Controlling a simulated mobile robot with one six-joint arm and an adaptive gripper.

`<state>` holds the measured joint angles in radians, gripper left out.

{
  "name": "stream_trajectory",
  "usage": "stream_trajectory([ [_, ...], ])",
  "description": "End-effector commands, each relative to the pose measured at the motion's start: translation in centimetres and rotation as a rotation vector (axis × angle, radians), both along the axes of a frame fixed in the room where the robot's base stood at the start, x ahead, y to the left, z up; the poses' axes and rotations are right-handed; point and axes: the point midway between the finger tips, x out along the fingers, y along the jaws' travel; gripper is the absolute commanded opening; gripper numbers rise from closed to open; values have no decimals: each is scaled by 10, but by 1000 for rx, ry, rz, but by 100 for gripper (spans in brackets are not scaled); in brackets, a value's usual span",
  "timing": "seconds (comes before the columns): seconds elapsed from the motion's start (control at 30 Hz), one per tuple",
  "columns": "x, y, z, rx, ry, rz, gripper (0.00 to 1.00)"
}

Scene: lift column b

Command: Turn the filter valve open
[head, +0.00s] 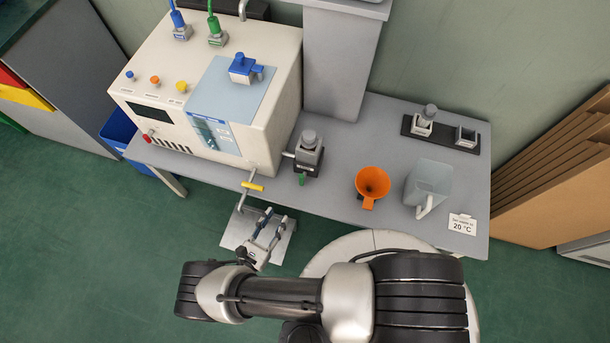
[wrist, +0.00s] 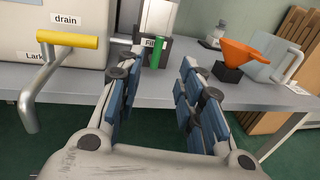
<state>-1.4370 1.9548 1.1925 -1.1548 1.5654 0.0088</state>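The filter valve is a dark block (head: 309,155) with a green handle (head: 302,178) at the front edge of the bench, right of the cream machine. In the wrist view the green handle (wrist: 158,53) points upright in front of a dark plate whose label is partly hidden, reading "Fil". My gripper (head: 273,226) is open and empty, in front of the bench and short of the valve. In the wrist view my gripper (wrist: 159,72) has its fingers spread, with the green handle showing beyond the gap between them.
A yellow drain handle (head: 253,186) on a bent pipe sits close left of my gripper. An orange funnel (head: 372,184), a clear jug (head: 429,184) and a 20 °C card (head: 462,224) stand to the right on the grey bench (head: 340,205).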

Motion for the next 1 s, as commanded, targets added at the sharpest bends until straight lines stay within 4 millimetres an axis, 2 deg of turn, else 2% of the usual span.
stream_trajectory([
  [0.17,12,-8,-1,-7,-2,4,34],
  [0.7,108,-68,-2,-5,0,-1,34],
  [1.0,143,-89,-2,-5,0,2,34],
])
